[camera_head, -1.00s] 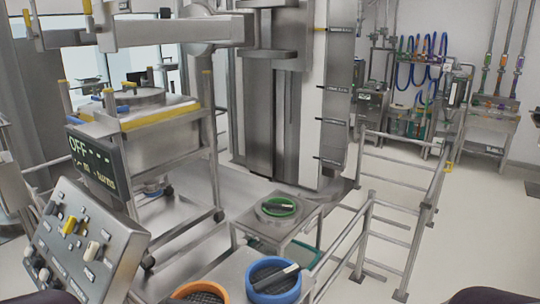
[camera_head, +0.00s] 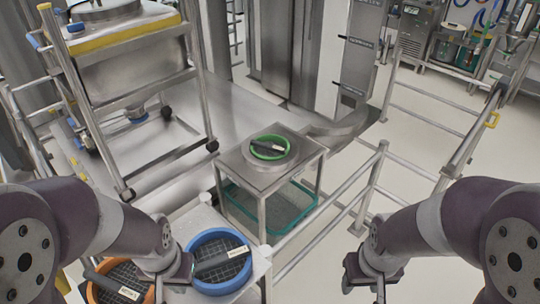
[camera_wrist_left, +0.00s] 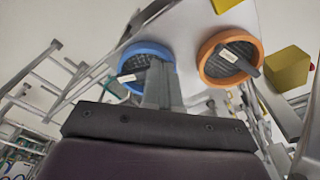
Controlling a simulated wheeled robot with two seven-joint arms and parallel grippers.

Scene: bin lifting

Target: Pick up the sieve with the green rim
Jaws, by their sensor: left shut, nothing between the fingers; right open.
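The sieve with the green rim (camera_head: 254,146) lies on a small square steel table (camera_head: 236,160) in the middle of the head view. A dark handle with a pale label crosses it. My left gripper (camera_head: 174,276) is at the lower left, near the blue-rimmed sieve and well short of the green one. In the left wrist view its fingers (camera_wrist_left: 163,88) are shut and empty. My right gripper (camera_head: 366,280) is open and empty at the lower right, over the floor beyond the railing. Neither gripper touches the green-rimmed sieve. It is not visible in the left wrist view.
A blue-rimmed sieve (camera_head: 246,264) and an orange-rimmed sieve (camera_head: 93,287) lie on a nearer bench. A green tray (camera_head: 286,212) sits under the small table. Metal railings (camera_head: 340,218) run along its right side. A wheeled steel bin frame (camera_head: 82,98) stands at the left.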

